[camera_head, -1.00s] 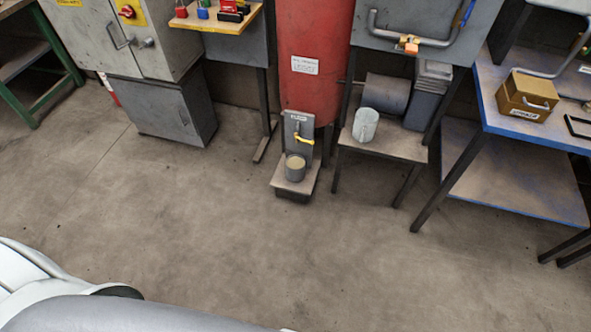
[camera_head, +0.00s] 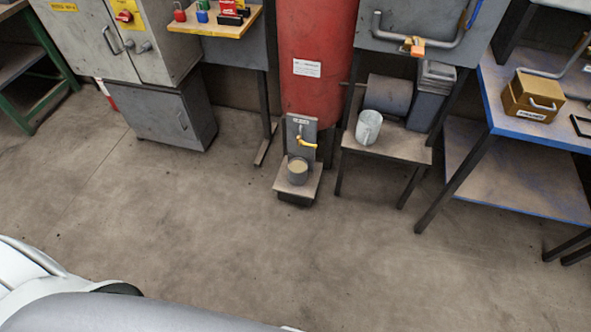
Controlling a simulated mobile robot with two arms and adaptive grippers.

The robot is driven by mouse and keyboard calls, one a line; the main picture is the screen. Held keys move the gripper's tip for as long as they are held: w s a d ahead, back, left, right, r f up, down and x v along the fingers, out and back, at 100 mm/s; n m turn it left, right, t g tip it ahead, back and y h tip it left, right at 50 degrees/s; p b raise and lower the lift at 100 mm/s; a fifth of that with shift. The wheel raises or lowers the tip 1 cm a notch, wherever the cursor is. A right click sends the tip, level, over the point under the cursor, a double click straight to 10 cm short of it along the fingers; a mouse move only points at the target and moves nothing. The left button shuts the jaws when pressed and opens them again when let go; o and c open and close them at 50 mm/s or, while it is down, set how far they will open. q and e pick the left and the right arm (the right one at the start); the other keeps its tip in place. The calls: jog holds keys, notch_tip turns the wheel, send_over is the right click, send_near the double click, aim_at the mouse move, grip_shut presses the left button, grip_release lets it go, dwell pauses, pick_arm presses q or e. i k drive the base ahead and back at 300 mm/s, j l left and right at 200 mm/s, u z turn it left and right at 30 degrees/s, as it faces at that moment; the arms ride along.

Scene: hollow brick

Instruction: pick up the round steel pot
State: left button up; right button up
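A small round grey steel pot (camera_head: 298,173) stands upright on the low ledge of a grey stand (camera_head: 284,188), below a yellow-handled tap (camera_head: 306,143). Its top shows a pale tan surface; I cannot tell whether that is contents or the inside. A lighter metal jug with a side handle (camera_head: 368,127) stands on a small table (camera_head: 400,146) to the right. Neither of my grippers is in view; only white and grey parts of my own body show at the lower left.
A red cylinder (camera_head: 316,50) stands behind the tap stand. A grey cabinet (camera_head: 170,113) is to the left. A blue-edged bench (camera_head: 520,130) with a yellow box (camera_head: 532,97) is at the right. The concrete floor (camera_head: 300,255) in front is clear.

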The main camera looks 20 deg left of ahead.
aim_at(297, 167)
jog(key=i+j+z, duration=0.1)
jog(key=j, duration=0.4)
jog(key=i+j, duration=0.2)
jog(key=j, duration=0.35)
jog(key=i+j+z, duration=0.15)
jog(key=j, duration=0.35)
jog(key=i+j+z, duration=0.1)
jog(key=j, duration=1)
jog(key=i+z, duration=0.05)
jog(key=i, duration=0.05)
